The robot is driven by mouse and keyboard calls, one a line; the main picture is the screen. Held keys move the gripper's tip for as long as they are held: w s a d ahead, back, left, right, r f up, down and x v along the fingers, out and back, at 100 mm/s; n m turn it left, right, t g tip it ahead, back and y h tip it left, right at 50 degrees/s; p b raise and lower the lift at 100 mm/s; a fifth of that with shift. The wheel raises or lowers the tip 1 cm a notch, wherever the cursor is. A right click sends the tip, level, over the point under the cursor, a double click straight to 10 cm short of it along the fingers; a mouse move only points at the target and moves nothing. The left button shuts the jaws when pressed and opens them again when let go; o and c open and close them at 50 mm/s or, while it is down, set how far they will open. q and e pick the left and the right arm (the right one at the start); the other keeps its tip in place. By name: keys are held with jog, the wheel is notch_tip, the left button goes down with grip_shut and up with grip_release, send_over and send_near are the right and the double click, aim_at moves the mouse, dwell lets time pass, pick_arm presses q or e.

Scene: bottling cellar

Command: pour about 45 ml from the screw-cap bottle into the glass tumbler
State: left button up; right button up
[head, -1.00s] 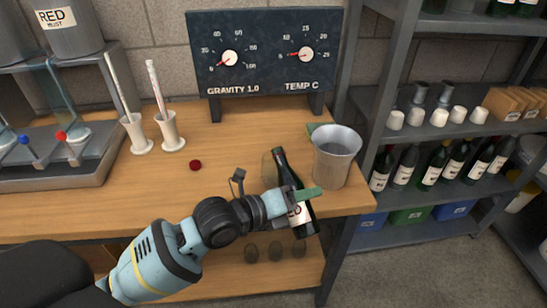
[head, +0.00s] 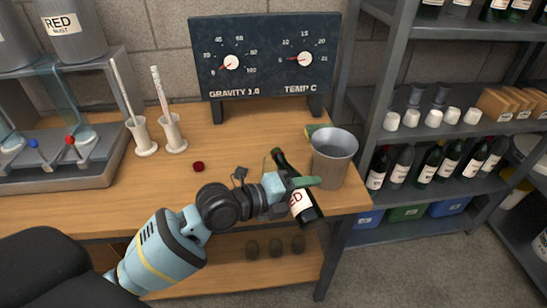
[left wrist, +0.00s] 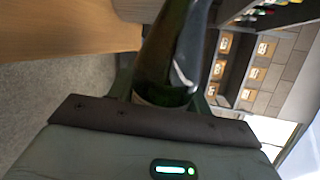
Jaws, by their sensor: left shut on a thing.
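The screw-cap bottle (head: 302,206), dark green with a white label reading "RED", is held tilted near the table's front edge, its neck up and to the left. My left gripper (head: 293,184) is shut around its body. In the left wrist view the green bottle (left wrist: 172,55) rises between the fingers. A faint clear shape, apparently the glass tumbler (head: 265,166), stands just left of the bottle neck, mostly hidden. I cannot tell its fill or whether liquid flows. A small dark red cap (head: 198,167) lies on the table to the left. My right gripper is out of view.
A grey metal bucket (head: 332,172) stands close right of the bottle, with a green and yellow thing partly behind it. Two white cylinders with rods (head: 174,138) stand at the left. A gauge panel (head: 264,60) stands behind. The table middle is clear.

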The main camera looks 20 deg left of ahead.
pick_arm(q)
jog(key=shift+r+n+p, duration=0.45)
jog(key=shift+r+n, duration=0.15)
jog(key=shift+r, duration=0.25)
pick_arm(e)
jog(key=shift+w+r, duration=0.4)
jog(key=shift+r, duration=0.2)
pick_arm(q)
jog(key=shift+s+d+r, duration=0.1)
jog(key=shift+s+d, duration=0.2)
jog(key=shift+d, duration=0.05)
jog(key=shift+r, duration=0.15)
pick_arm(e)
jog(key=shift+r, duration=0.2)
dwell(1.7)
